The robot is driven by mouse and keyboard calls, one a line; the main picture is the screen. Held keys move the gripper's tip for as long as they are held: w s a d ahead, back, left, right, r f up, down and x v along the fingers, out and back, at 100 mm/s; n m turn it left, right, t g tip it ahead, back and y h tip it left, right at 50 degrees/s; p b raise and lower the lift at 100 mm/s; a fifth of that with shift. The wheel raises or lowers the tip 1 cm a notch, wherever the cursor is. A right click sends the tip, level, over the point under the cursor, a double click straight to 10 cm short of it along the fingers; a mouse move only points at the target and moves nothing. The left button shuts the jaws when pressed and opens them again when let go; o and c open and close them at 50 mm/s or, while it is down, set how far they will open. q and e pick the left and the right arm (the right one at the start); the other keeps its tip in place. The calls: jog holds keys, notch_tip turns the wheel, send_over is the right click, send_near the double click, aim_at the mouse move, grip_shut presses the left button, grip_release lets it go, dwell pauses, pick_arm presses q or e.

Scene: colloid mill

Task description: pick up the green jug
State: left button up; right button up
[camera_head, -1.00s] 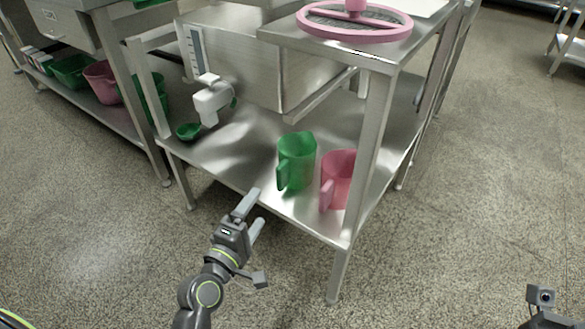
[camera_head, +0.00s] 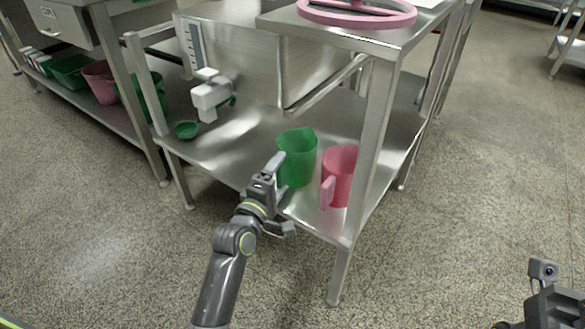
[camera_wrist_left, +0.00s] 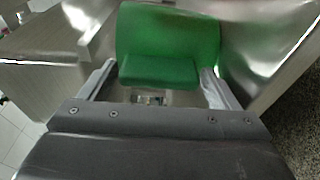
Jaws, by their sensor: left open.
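The green jug (camera_head: 298,156) stands upright on the steel lower shelf, left of a pink jug (camera_head: 341,172). In the left wrist view the green jug (camera_wrist_left: 168,42) fills the top middle, and a broad green part of it reaches between the fingers. My left gripper (camera_head: 277,172) is at the near left side of the green jug and partly covers it. In the left wrist view its two fingers (camera_wrist_left: 160,88) are apart, one on each side of that part. I cannot tell whether they touch it. Part of my right arm shows at the lower right, its fingers not clear.
The lower shelf (camera_head: 237,165) has bare room to the left of the green jug. A white tap (camera_head: 211,95) and a small green scoop (camera_head: 187,130) are further left. The table leg (camera_head: 371,150) stands close right of the pink jug.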

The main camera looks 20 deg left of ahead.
pick_arm(q)
jog(key=shift+w, duration=0.35)
jog(key=shift+c, duration=0.3)
jog(key=c, duration=0.7)
jog(key=shift+c, duration=0.2)
jog(key=shift+r, duration=0.15)
